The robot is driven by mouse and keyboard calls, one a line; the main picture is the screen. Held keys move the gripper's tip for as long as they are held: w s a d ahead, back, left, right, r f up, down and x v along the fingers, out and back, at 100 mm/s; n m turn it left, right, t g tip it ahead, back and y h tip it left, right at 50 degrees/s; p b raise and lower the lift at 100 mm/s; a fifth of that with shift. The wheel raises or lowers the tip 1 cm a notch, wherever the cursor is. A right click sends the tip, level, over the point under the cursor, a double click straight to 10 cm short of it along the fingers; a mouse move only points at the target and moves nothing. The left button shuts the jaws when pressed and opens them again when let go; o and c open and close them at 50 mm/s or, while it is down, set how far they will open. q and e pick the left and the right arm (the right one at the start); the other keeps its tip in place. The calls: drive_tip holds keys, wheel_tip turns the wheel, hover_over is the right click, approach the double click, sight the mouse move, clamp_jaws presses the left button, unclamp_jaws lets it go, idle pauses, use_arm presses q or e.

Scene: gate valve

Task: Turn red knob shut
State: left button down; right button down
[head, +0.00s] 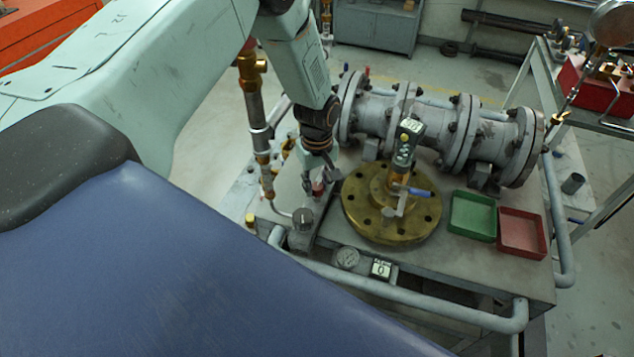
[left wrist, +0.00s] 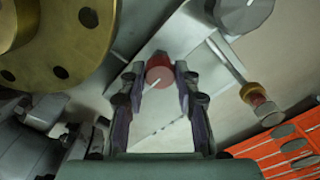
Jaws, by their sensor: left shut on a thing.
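In the head view my left gripper (head: 319,184) reaches down from above onto the bench, left of the brass flange. Only a little of the red knob (head: 318,188) shows there between the fingers. My right gripper is in neither view.
A grey knob (head: 303,217) stands just in front of the red one. The brass flange (head: 365,222), with a blue-handled valve (head: 420,192), is close on the right. A gauge (head: 346,257) and a display (head: 381,269) sit at the front. Green (head: 472,215) and red trays (head: 522,234) lie right.

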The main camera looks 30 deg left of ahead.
sight(317, 186)
use_arm(q)
drive_tip(key=c, duration=1)
unclamp_jaws()
drive_tip(key=shift+r, duration=0.15)
wheel_tip(317, 186, up, 12)
drive_tip(key=shift+f, duration=0.1)
